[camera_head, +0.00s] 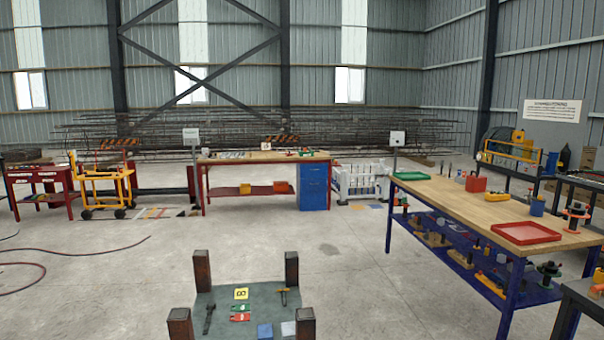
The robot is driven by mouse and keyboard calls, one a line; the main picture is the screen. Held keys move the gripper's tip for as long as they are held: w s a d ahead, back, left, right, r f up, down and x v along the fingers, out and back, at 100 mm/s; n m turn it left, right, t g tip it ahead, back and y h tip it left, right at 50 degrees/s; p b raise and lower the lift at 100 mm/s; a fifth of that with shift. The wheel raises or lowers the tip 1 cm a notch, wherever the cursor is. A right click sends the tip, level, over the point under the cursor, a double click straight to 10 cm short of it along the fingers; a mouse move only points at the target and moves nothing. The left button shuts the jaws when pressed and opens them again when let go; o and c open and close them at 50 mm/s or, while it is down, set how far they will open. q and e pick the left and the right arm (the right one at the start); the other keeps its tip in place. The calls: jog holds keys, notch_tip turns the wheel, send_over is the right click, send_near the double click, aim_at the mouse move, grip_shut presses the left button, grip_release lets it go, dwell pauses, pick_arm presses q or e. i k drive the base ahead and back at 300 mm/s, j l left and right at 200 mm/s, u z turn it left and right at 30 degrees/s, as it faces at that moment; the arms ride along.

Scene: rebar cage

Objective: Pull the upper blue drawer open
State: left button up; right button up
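The blue drawer unit (314,187) hangs under the right end of a wooden-topped red workbench (232,157), across the floor in the middle distance. Its upper blue drawer (314,171) looks closed, flush with the front below it. The handle is too small to make out clearly. Neither of my grippers shows in the head view, so their state is hidden.
A low dark platform with corner posts (240,312) stands close in front, with small tools on it. A blue-framed workbench (485,212) with a red tray (526,233) is at the right. A yellow cart (101,187) stands left. Open concrete floor lies between.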

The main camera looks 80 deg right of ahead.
aim_at(308, 171)
jog(key=z, duration=2.9)
jog(key=i+l+z, duration=0.5)
jog(key=i, duration=0.2)
jog(key=i+l+z, duration=0.25)
jog(key=i, duration=0.5)
jog(key=i+l+u, duration=0.1)
jog(key=i, duration=0.45)
jog(key=i+l+u, duration=0.1)
jog(key=i, duration=0.4)
jog(key=i+l, duration=0.2)
jog(key=i, duration=0.3)
jog(key=i+j+u, duration=0.15)
jog(key=i+u, duration=0.3)
jog(key=i, duration=0.4)
jog(key=i+l+u, duration=0.1)
jog(key=i+u, duration=0.3)
jog(key=i, duration=3)
jog(key=i+u, duration=0.1)
jog(key=i, duration=2.5)
